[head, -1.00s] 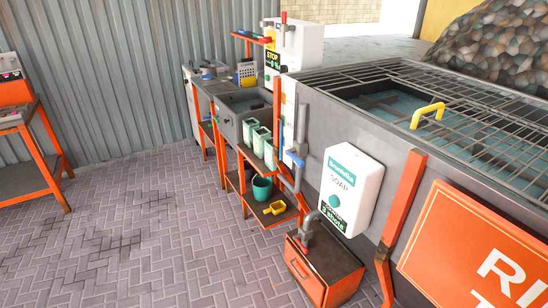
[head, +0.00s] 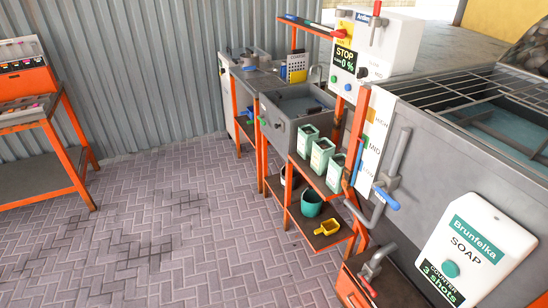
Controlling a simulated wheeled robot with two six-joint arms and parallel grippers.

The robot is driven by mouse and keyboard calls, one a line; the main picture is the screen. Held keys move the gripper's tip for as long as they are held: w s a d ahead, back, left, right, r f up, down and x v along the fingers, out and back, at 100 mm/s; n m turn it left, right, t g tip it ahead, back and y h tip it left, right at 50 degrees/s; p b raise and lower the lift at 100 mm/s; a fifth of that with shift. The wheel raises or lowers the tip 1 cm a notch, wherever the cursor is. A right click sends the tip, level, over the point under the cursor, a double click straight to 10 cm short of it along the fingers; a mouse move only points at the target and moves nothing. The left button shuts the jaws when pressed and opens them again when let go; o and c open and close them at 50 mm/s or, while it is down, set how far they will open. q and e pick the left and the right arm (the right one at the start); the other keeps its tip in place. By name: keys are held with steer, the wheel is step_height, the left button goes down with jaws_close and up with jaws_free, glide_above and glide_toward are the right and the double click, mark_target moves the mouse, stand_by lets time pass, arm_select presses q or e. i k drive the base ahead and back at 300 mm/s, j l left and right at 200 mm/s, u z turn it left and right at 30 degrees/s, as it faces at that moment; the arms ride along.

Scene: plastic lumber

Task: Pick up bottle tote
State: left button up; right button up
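No thing in the head view is clearly a bottle tote. An orange box with a row of small items along its top (head: 24,78) stands on an orange-framed stand at the left edge. A lower pale tray of small items (head: 22,112) sits in front of it. Both are too small to tell what they hold. Several pale green containers (head: 322,155) stand in a row on an orange-framed shelf right of centre. Neither of my grippers is in view.
The orange-framed stand (head: 84,183) is at the left. A grey basin (head: 284,139), a green bucket (head: 311,204), a yellow scoop (head: 326,228) and a white soap dispenser (head: 467,256) line the right. The paved floor (head: 150,230) between is clear.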

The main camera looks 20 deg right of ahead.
mark_target(337, 162)
steer(key=i+j, duration=0.15)
steer(key=i, duration=0.4)
steer(key=i+j, duration=0.15)
steer(key=i, duration=0.4)
steer(key=i+j+z, duration=0.1)
steer(key=i, duration=0.45)
